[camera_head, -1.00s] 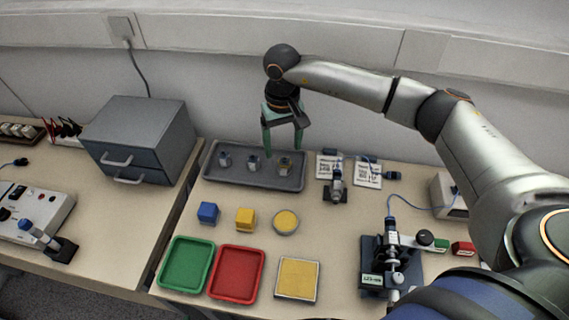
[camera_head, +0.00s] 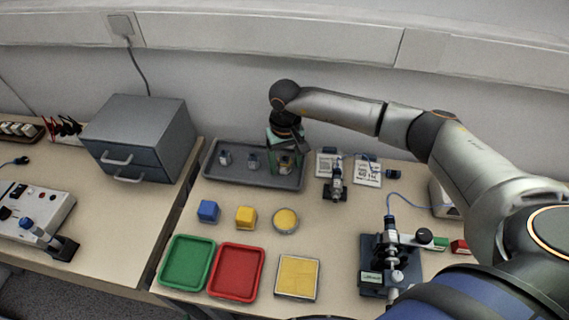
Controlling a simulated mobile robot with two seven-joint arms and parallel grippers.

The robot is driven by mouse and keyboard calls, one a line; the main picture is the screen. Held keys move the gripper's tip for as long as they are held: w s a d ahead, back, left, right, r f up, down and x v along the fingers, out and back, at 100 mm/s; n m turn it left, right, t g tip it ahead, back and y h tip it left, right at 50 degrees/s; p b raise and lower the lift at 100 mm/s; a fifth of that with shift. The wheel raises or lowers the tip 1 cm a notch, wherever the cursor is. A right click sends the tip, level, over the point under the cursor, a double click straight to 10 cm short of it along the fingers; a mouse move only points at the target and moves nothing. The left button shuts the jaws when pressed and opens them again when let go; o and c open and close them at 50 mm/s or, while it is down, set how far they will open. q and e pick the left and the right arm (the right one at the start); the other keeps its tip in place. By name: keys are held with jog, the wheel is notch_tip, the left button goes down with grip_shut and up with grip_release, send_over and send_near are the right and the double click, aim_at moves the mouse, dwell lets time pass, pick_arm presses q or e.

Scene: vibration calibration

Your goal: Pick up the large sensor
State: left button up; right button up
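The grey tray (camera_head: 218,178) at the back of the table holds three small sensors in a row. The left sensor (camera_head: 225,158) and the middle sensor (camera_head: 253,161) stand clear of the gripper. The right one, the largest-looking sensor (camera_head: 286,166), has a brownish top and is partly hidden. My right gripper (camera_head: 286,164) points down into the tray with its green fingers around this sensor. The fingers look spread; contact with the sensor cannot be made out. My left gripper is not in view.
In front of the tray are a blue block (camera_head: 208,211), a yellow block (camera_head: 245,217) and a round yellow-topped piece (camera_head: 285,220). Green (camera_head: 187,262) and red (camera_head: 237,273) trays lie nearer. A grey drawer cabinet (camera_head: 140,135) stands left, a dark apparatus (camera_head: 390,260) right.

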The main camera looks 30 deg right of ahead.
grip_shut()
dwell(0.3)
jog(key=shift+r, duration=0.1)
